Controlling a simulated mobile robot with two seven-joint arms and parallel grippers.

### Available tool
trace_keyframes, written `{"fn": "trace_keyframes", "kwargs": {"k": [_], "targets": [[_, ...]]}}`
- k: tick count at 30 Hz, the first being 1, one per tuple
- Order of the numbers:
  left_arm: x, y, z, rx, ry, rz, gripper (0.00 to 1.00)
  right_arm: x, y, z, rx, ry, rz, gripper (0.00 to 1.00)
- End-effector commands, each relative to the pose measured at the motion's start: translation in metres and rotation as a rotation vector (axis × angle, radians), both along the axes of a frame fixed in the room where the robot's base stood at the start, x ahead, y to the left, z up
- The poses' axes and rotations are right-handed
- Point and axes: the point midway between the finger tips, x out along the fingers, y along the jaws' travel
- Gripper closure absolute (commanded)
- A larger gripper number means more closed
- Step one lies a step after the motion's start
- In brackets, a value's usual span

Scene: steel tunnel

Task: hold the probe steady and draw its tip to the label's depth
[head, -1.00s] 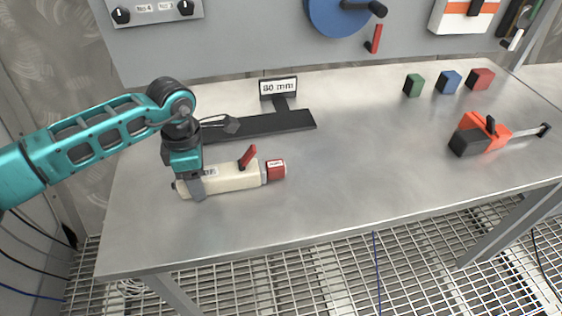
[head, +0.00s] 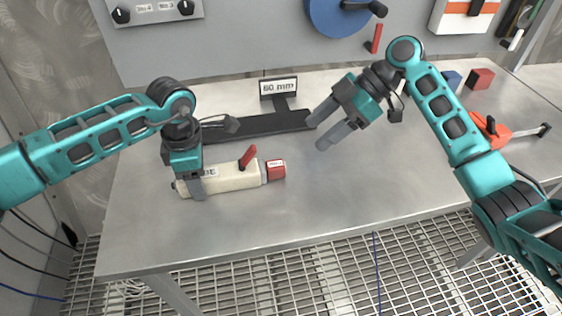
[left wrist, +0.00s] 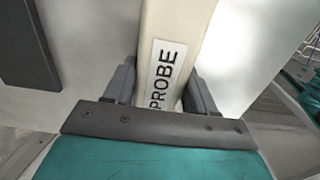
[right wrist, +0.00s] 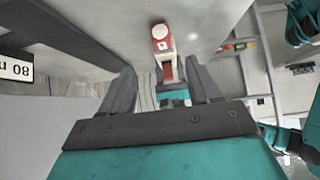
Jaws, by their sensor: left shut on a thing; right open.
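The cream probe (head: 222,180) lies on the steel bench with a red end piece (head: 276,169) to the right and a red lever (head: 248,156) on top. My left gripper (head: 198,188) is shut across its left part; the left wrist view shows the body marked PROBE (left wrist: 165,75) between the fingers. My right gripper (head: 318,133) is open and empty above the bench, right of the red end piece and apart from it. In the right wrist view the red end (right wrist: 160,38) faces me, beyond the fingers. The label (head: 278,87) appears to read 80 mm.
A flat black bar (head: 265,125) lies behind the probe, below the label. A red block (head: 481,79) and a partly hidden blue block (head: 452,79) stand at the back right. The bench front is clear.

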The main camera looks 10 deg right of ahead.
Motion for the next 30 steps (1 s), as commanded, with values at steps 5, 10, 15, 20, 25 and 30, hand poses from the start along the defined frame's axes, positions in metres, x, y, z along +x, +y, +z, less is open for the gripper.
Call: {"fn": "trace_keyframes", "kwargs": {"k": [5, 10, 15, 20, 25, 30], "targets": [[0.000, 0.000, 0.000, -0.001, 0.000, 0.000, 0.81, -0.003, 0.017, -0.014, 0.004, 0.006, 0.020, 0.38], [0.000, 0.000, 0.000, -0.001, -0.001, -0.001, 0.81, -0.003, 0.042, -0.038, 0.004, 0.005, 0.018, 0.38], [0.000, 0.000, 0.000, -0.001, -0.001, -0.001, 0.81, -0.002, 0.064, -0.061, 0.004, 0.005, 0.015, 0.38], [0.000, 0.000, 0.000, -0.001, 0.000, -0.001, 0.81, -0.002, 0.079, -0.076, 0.003, 0.003, 0.013, 0.38], [0.000, 0.000, 0.000, -0.001, -0.001, -0.001, 0.81, -0.002, 0.085, -0.083, 0.001, 0.003, 0.013, 0.38], [0.000, 0.000, 0.000, -0.001, -0.001, -0.001, 0.81, -0.002, 0.086, -0.084, 0.001, 0.002, 0.012, 0.38]]}}
